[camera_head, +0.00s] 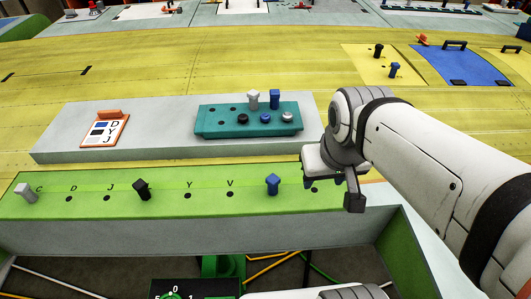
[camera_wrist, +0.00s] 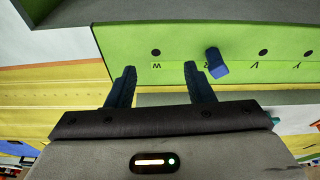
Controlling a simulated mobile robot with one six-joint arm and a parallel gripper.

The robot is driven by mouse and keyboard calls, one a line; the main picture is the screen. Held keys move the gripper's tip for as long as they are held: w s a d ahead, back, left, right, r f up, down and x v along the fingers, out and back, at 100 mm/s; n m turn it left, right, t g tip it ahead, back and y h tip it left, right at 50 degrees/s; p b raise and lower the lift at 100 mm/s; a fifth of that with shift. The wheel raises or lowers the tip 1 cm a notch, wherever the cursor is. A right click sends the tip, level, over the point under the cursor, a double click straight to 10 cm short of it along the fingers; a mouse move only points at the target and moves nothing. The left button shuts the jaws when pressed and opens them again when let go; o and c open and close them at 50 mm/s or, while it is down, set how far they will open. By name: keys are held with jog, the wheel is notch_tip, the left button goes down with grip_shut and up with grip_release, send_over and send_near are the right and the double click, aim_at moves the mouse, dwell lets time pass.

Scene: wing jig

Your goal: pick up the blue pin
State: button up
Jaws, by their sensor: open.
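A blue pin (camera_head: 273,184) stands in a hole near the right end of the green strip (camera_head: 90,208). In the wrist view this blue pin (camera_wrist: 217,63) is just beyond and to the right of the right finger, outside the jaws. My gripper (camera_head: 322,182) is over the right end of the strip, right of the pin, near an empty hole. In the wrist view my gripper (camera_wrist: 160,68) has its two dark fingers apart with nothing between them. Another blue pin (camera_head: 274,98) stands on the teal block, and one (camera_head: 394,70) on a yellow plate.
A white pin (camera_head: 26,192) and a black pin (camera_head: 142,190) stand in the same strip, among empty lettered holes. Behind it, the teal block (camera_head: 216,128) holds several pins, and an orange-framed card (camera_head: 105,130) lies left of it.

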aim_at(273, 178)
jog(key=w+a+n+g, duration=0.1)
jog(key=w+a+n, duration=0.1)
jog(key=a, duration=0.1)
jog(key=w+a+n+g+b, duration=0.1)
jog(key=w+a+n, duration=0.1)
jog(key=a+n, duration=0.1)
jog(key=w+a+n+g+b, duration=0.1)
jog(key=a+n, duration=0.1)
jog(key=a, duration=0.1)
jog(key=shift+w+a, duration=0.25)
jog(key=shift+w, duration=0.15)
jog(key=shift+a+f+n, duration=0.1)
jog(key=shift+f+n, duration=0.15)
jog(key=shift+n, duration=0.05)
jog(key=f+p, duration=0.1)
jog(key=f, duration=0.6)
jog(key=shift+d, duration=0.2)
grip_shut()
